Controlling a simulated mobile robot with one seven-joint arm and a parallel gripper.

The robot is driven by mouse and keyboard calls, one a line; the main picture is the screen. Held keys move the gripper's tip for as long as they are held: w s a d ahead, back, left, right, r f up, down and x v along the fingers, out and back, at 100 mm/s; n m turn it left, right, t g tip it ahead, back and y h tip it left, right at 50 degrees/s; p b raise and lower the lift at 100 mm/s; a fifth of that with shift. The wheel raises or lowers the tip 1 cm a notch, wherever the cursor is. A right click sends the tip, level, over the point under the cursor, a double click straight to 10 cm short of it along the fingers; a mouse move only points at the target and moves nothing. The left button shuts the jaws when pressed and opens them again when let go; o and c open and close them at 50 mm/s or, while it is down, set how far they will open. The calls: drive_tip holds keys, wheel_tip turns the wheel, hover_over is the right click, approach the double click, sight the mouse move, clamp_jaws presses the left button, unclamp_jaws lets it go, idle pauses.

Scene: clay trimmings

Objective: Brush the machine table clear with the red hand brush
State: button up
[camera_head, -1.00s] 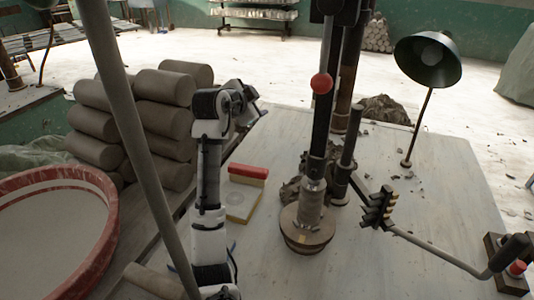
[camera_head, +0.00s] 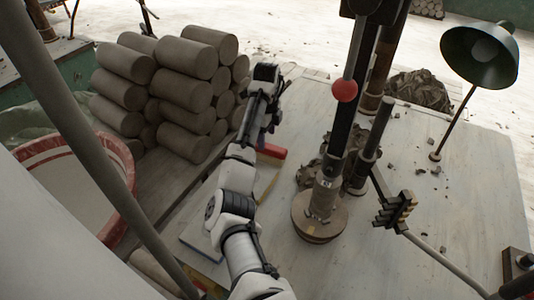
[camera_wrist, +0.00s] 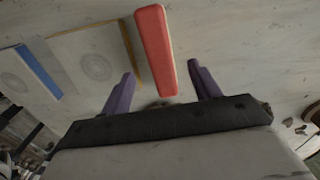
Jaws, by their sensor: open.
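The red hand brush (camera_head: 272,151) lies on the pale machine table (camera_head: 455,205), left of the machine column and partly hidden by my arm. In the wrist view the brush (camera_wrist: 155,50) shows as a long red block. Its near end lies between my gripper's (camera_wrist: 162,82) two purple fingers, with a gap on each side. My gripper is open and holds nothing. Its fingers cannot be made out in the head view. Small clay trimmings (camera_head: 420,171) lie scattered on the table's right part, and a larger clay heap (camera_head: 418,88) lies at the back.
The machine column with its round die (camera_head: 319,218) stands mid-table, beside a red-knobbed lever (camera_head: 344,91). A lamp (camera_head: 480,55) stands at the right. Clay cylinders (camera_head: 185,88) are stacked at the left, near a red-rimmed tub (camera_head: 70,150). A board (camera_wrist: 95,62) lies beside the brush.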

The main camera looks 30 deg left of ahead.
sight(267, 146)
wheel_tip(267, 146, down, 4)
drive_tip(key=shift+d+r+b, duration=0.1)
drive_tip(key=shift+r+b, duration=0.1)
drive_tip(key=shift+b, duration=0.25)
drive_tip(key=shift+f+p, duration=0.3)
drive_tip(key=shift+p, duration=0.15)
drive_tip(key=shift+f+p, duration=0.45)
drive_tip(key=shift+f, duration=1.25)
drive_tip(key=shift+c, duration=0.3)
drive_tip(key=c, duration=1)
drive_tip(key=shift+r, duration=0.15)
drive_tip(key=shift+c, duration=0.3)
